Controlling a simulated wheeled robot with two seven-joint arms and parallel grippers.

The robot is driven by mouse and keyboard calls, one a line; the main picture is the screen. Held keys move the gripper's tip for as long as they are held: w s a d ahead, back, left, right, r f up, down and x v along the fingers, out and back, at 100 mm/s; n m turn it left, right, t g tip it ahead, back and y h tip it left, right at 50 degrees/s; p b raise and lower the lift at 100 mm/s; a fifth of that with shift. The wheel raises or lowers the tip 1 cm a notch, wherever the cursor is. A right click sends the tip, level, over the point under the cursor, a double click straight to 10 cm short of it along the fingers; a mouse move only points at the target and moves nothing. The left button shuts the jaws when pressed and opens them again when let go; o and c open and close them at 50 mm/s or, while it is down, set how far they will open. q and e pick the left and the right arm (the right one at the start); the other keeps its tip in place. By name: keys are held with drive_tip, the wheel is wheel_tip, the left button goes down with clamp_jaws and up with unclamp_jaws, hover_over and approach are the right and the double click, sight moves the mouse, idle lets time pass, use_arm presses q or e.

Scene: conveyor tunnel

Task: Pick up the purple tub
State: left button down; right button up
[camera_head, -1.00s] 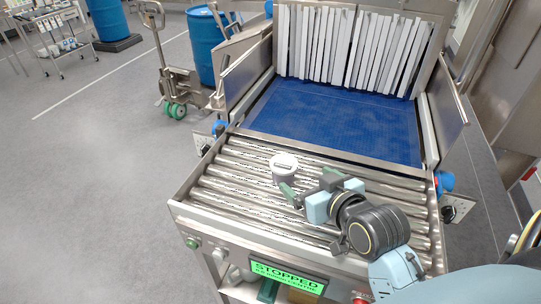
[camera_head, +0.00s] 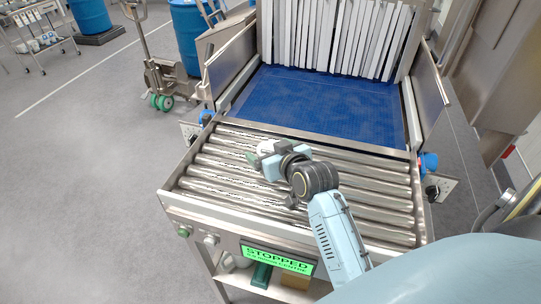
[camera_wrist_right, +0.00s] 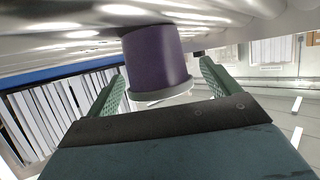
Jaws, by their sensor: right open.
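The purple tub (camera_wrist_right: 156,58) stands on the metal rollers, which lie along the top of the right wrist view. Its pale lid rim points to the bottom of that picture. In the head view only a bit of its white lid (camera_head: 265,147) shows, mostly hidden behind my right gripper (camera_head: 261,157). In the right wrist view my right gripper (camera_wrist_right: 163,88) is open, with one green finger on each side of the tub. A gap shows between the tub and each finger. My left gripper is not in view.
The tub is on the roller bed (camera_head: 225,180) at the front of the conveyor. Behind it lie the blue belt (camera_head: 320,105) and a tunnel with white strip curtains (camera_head: 340,38). Metal side walls flank the belt. A green "STOPPED" display (camera_head: 277,260) is on the front.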

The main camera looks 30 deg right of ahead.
sight(271, 149)
drive_tip(key=c, duration=1.1)
wheel_tip(271, 149, up, 10)
drive_tip(key=shift+p, duration=0.5)
